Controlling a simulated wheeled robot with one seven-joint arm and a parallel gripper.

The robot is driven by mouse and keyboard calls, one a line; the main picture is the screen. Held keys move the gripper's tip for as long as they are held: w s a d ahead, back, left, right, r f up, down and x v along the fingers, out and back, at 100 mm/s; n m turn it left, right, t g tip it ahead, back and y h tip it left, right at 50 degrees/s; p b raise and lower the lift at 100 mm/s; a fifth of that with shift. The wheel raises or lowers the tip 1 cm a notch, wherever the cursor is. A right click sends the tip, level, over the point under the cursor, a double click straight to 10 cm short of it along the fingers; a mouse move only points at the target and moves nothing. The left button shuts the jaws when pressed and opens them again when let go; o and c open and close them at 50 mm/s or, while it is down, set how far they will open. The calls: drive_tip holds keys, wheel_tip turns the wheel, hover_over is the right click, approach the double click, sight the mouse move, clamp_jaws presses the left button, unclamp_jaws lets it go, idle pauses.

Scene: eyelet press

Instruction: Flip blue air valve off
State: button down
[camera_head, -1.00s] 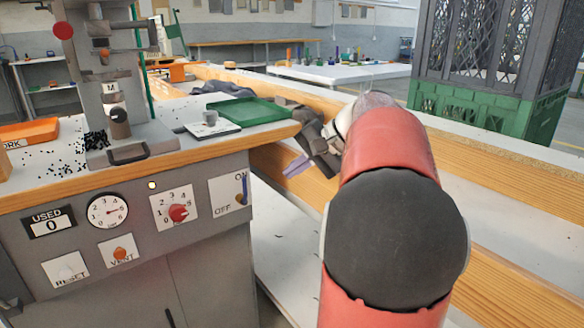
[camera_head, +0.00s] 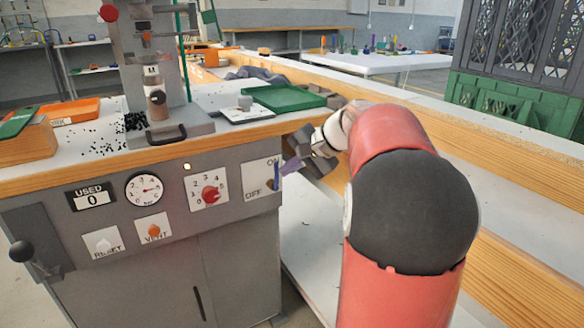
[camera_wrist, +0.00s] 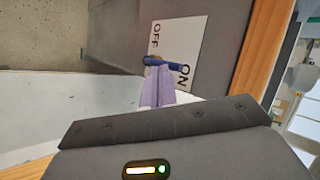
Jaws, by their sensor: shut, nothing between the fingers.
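The blue air valve lever (camera_wrist: 168,64) sits on a white plate (camera_wrist: 172,42) marked OFF and ON in the wrist view. The lever extends from its pivot to the right there, on the ON side. In the head view the plate (camera_head: 258,180) is at the panel's right end, and the lever is mostly hidden behind my fingers. My gripper (camera_wrist: 157,72) is shut and empty. Its lavender fingertips are right at the lever in the wrist view; I cannot tell whether they touch it. The gripper also shows in the head view (camera_head: 285,166).
The grey press cabinet carries a gauge (camera_head: 145,188), a red numbered dial (camera_head: 210,193), a VENT button (camera_head: 153,231) and a RESET button (camera_head: 102,245). A green tray (camera_head: 285,97) lies on the bench above. A black-knobbed lever (camera_head: 22,252) sticks out at left.

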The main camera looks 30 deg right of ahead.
drive_tip(key=shift+a+r+h, duration=0.1)
drive_tip(key=shift+a+h, duration=0.3)
drive_tip(key=shift+h, duration=0.1)
drive_tip(key=a+f+n+h+b, duration=0.3)
drive_tip(key=a+n+h+b, duration=0.1)
drive_tip(key=a+h+b, duration=0.3)
drive_tip(key=shift+s+a+f+h+b, duration=0.2)
drive_tip(key=shift+a+h+b, duration=0.15)
drive_tip(key=shift+h+b, duration=0.5)
drive_tip(key=shift+d+f, duration=0.1)
drive_tip(key=shift+d, duration=0.05)
drive_tip(key=shift+d+f, duration=0.15)
drive_tip(key=shift+d, duration=0.5)
